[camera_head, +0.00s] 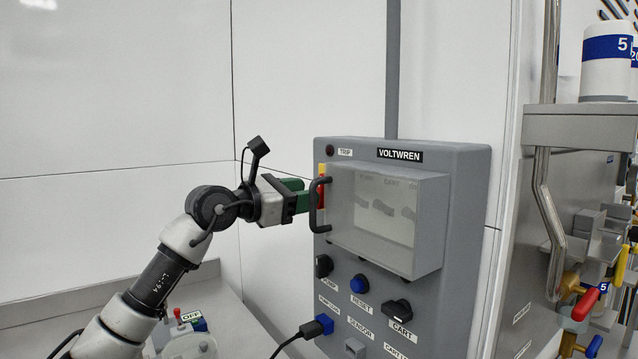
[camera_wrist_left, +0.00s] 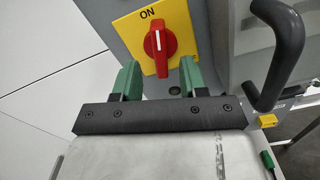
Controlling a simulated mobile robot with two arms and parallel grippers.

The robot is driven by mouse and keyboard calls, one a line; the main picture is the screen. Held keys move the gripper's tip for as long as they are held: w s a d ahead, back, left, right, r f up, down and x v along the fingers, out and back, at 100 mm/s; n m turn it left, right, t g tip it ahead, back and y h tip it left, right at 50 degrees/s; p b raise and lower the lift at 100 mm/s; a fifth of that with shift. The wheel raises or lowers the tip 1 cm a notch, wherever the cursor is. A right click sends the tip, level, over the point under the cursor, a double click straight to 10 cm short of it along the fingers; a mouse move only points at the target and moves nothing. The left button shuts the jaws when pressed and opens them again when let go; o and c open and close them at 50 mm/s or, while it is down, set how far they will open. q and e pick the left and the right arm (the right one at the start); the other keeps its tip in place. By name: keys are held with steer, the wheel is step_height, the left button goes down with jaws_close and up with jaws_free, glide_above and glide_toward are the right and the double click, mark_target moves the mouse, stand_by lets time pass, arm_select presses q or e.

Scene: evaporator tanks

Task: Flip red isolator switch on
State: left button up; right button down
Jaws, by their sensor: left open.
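The red isolator switch (camera_wrist_left: 160,62) is a rotary knob on a yellow plate (camera_wrist_left: 187,18) with ON printed above it. Its white pointer line stands nearly upright in the left wrist view, towards ON. In the head view the switch (camera_head: 321,190) shows edge-on at the left of the grey panel, partly behind a black handle. My left gripper (camera_wrist_left: 158,75) is open, its green fingertips on either side of the knob's lower end; I cannot tell whether they touch it. In the head view the left gripper (camera_head: 304,194) points at the switch from the left. My right gripper is not in view.
The black handle (camera_head: 318,206) stands out close beside the left gripper. A clear-fronted cover (camera_head: 385,220) fills the panel's upper part. Below are a black knob (camera_head: 323,265), a blue reset button (camera_head: 359,284) and a cart knob (camera_head: 398,309). Pipes and valves stand right.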

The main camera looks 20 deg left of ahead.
arm_select(q)
steer(key=shift+p+x, duration=0.55)
steer(key=shift+x, duration=1.5)
